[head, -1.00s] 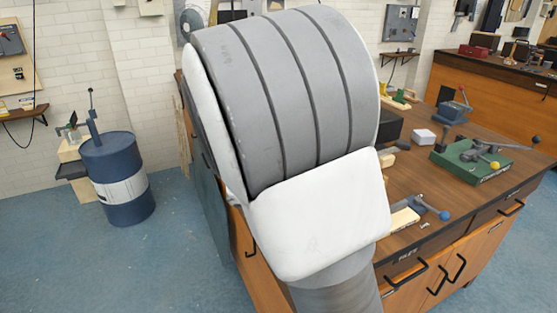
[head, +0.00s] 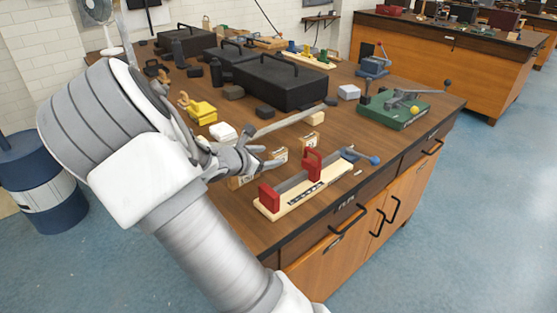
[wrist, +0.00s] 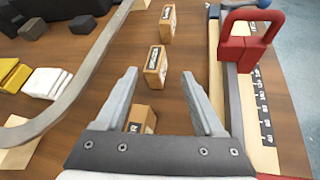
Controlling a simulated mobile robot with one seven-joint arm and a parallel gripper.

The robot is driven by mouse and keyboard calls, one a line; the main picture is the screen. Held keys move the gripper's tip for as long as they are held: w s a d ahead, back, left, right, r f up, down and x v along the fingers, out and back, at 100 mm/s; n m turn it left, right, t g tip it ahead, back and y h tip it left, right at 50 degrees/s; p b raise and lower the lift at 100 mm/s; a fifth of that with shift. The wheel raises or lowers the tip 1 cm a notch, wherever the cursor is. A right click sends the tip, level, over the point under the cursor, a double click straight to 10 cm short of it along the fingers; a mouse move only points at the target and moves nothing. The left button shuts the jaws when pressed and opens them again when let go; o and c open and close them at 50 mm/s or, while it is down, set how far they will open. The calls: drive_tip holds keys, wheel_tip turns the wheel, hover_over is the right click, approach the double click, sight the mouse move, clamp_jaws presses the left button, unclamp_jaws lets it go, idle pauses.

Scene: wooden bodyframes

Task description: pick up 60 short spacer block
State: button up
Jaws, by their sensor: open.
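Several small wooden blocks with dark labels stand on the brown bench; the labels are too small to read, so I cannot tell which is the 60 short spacer block. In the wrist view, a near block (wrist: 140,118) is partly hidden behind my gripper's base, a middle block (wrist: 156,65) stands beyond, between the fingertip directions, and a far block (wrist: 167,22) is at the top. My gripper (wrist: 158,76) is open, with nothing between its fingers. In the head view my gripper (head: 268,160) is low over the bench among blocks, one (head: 240,182) beside it.
A wooden fixture with red handles (head: 312,163) and a dark ruled strip lies close on the right. A long grey bar (head: 290,122) lies on the left. Yellow (head: 202,112) and white (head: 223,132) pieces, black cases (head: 280,82) and a green fixture (head: 394,110) are beyond.

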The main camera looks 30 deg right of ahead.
sight(276, 153)
drive_tip(key=shift+w+x, duration=0.15)
drive_tip(key=shift+x, duration=1.25)
drive_tip(key=shift+w+x, duration=0.2)
drive_tip(key=shift+x, duration=1.15)
drive_tip(key=shift+a+r, duration=0.1)
drive_tip(key=shift+a, duration=0.05)
clamp_jaws()
